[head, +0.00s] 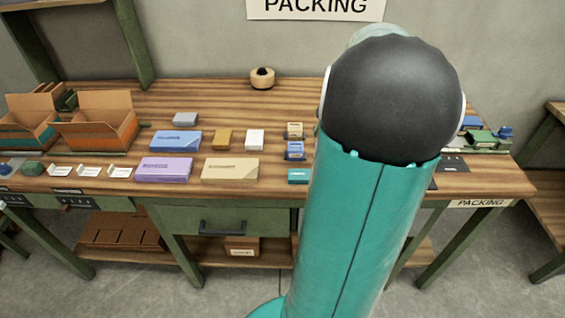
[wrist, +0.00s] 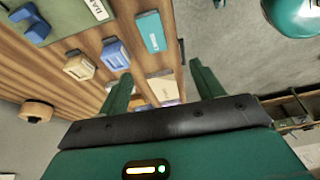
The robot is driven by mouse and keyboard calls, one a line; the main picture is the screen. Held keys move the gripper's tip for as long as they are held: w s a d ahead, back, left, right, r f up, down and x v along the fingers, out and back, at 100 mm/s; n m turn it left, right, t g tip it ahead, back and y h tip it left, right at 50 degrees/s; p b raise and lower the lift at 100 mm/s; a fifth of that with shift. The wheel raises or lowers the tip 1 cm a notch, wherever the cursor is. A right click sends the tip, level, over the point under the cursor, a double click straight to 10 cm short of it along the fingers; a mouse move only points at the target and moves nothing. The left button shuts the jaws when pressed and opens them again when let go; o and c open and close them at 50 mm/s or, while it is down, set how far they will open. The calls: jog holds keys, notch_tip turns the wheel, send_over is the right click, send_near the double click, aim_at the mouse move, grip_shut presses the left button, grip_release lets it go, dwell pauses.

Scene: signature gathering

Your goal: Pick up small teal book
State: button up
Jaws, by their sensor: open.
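The small teal book (head: 298,176) lies flat near the front edge of the workbench, its right side hidden behind my arm in the head view. In the wrist view the teal book (wrist: 151,32) shows pale lettering on its face and lies beyond my fingers. My gripper (wrist: 161,70) is open, its two dark green fingers spread apart with nothing held between them. The fingers are apart from the book in the picture. The head view does not show the gripper, as my teal arm fills the middle right.
A small blue item (head: 296,150) and a tan one (head: 294,130) sit behind the teal book. A cream box (head: 230,169) and a purple box (head: 165,169) lie to its left. A round wooden object (head: 262,78) stands at the back. Open cartons (head: 98,122) stand far left.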

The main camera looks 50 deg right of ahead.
jog(key=d, duration=0.2)
send_near(303, 174)
jog(key=shift+a+f, duration=0.2)
jog(key=shift+f, duration=0.4)
jog(key=shift+a+f, duration=0.2)
jog(key=shift+f, duration=0.35)
jog(key=shift+w+x, duration=0.15)
jog(key=shift+x, duration=1.4)
jog(key=shift+w+x, duration=0.15)
jog(key=shift+x, duration=1.4)
jog(key=shift+d+r, duration=0.1)
jog(key=c, duration=1.1)
